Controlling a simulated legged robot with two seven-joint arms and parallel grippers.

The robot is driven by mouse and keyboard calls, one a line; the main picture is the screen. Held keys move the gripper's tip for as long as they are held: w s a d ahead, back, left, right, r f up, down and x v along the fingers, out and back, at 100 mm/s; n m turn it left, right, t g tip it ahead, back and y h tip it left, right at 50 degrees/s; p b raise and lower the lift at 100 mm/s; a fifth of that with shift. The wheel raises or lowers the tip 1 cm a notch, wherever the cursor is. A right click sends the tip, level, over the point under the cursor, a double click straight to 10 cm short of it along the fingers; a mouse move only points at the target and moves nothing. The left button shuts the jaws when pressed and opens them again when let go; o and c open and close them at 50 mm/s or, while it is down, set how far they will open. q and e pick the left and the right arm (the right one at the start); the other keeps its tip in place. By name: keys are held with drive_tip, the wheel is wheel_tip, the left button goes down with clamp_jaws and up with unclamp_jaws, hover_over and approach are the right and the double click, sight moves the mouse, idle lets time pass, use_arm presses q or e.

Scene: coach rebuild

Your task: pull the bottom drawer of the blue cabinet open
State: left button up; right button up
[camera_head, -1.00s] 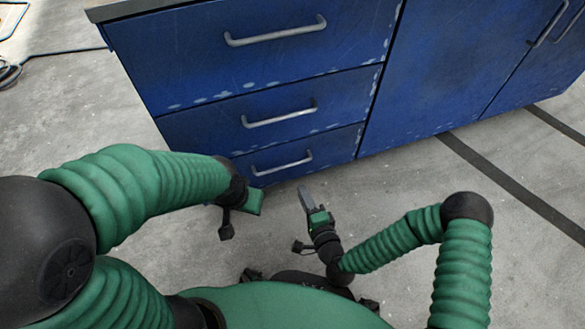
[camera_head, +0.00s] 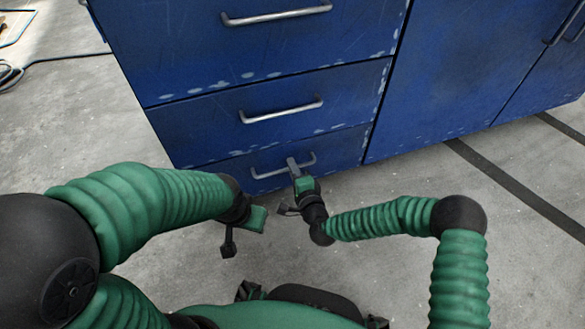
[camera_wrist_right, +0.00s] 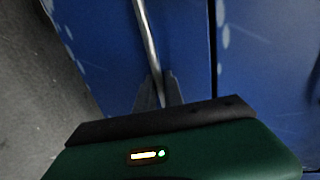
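The blue cabinet's bottom drawer (camera_head: 235,175) is flush with the front, so it looks closed. Its grey bar handle (camera_head: 268,174) runs across its face. My right gripper (camera_head: 292,163) is at the right part of this handle. In the right wrist view the handle (camera_wrist_right: 148,35) runs down between the two fingers of the right gripper (camera_wrist_right: 158,88). The fingers stand apart, one on each side of the bar, with no clear grip on it. My left gripper (camera_head: 243,222) hangs in front of the cabinet, away from it; its fingers are not clear.
Two more drawers with handles, the middle (camera_head: 280,111) and the top (camera_head: 275,15), are above and look closed. A blue door (camera_head: 450,80) is to the right. The concrete floor (camera_head: 400,275) in front is clear. A dark cable (camera_head: 65,57) lies at the back left.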

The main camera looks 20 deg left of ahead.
clamp_jaws()
drive_tip(key=shift+s+f, duration=0.15)
idle(0.9)
